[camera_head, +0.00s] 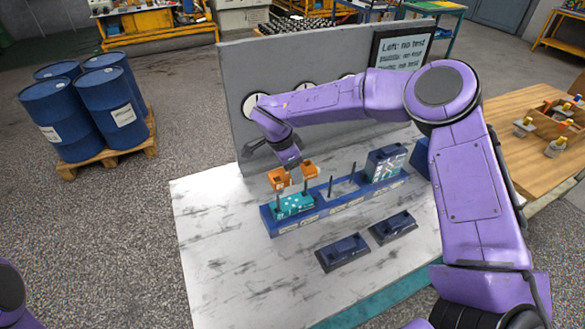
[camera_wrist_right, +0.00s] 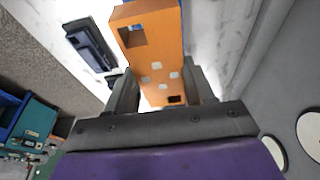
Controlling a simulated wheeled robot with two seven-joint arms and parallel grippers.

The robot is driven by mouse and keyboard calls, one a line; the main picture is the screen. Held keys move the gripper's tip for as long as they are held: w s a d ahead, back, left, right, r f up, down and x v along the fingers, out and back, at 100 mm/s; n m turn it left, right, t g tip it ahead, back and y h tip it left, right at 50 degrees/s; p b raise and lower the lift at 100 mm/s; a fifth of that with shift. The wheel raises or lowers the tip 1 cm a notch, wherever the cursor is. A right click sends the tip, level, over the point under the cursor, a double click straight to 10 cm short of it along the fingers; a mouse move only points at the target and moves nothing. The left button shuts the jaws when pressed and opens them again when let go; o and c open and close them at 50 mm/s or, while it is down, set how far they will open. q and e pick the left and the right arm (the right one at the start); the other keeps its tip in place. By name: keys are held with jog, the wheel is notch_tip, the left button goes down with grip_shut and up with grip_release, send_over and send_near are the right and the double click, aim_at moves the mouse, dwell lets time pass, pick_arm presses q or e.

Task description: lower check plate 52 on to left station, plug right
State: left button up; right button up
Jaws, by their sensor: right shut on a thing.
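The orange check plate (camera_wrist_right: 150,45) with a square hole near each end is between the fingers of my right gripper (camera_wrist_right: 163,92), which is shut on it. In the head view my right gripper (camera_head: 291,165) hides the plate's middle, and an orange end (camera_head: 279,179) shows on either side of it. The plate is above the left station of the long blue base (camera_head: 325,205), where a teal block (camera_head: 294,205) with upright dark pins sits. I cannot tell whether the pins enter the holes. My left gripper is out of view; only a bit of my left arm shows.
Bare pins (camera_head: 343,188) stand at the middle station and a dark, teal-faced block (camera_head: 386,164) at the right end. Two dark blue holders (camera_head: 343,252) lie in front. A grey panel (camera_head: 240,120) with white dials and a sign (camera_head: 403,46) stands behind. The marble top's left side is clear.

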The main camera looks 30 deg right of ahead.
aim_at(296, 201)
jog(key=shift+s+f+b, duration=0.25)
jog(key=shift+f+b, duration=1.05)
jog(key=shift+b, duration=0.05)
notch_tip(296, 201, down, 2)
jog(key=shift+w+f+b, duration=0.1)
jog(key=shift+w+b, duration=0.05)
jog(key=shift+b, duration=0.85)
jog(key=shift+f, duration=0.75)
jog(key=shift+f+b, duration=0.6)
jog(key=shift+f, duration=0.7)
jog(key=shift+f, duration=0.5)
jog(key=o, duration=1.5)
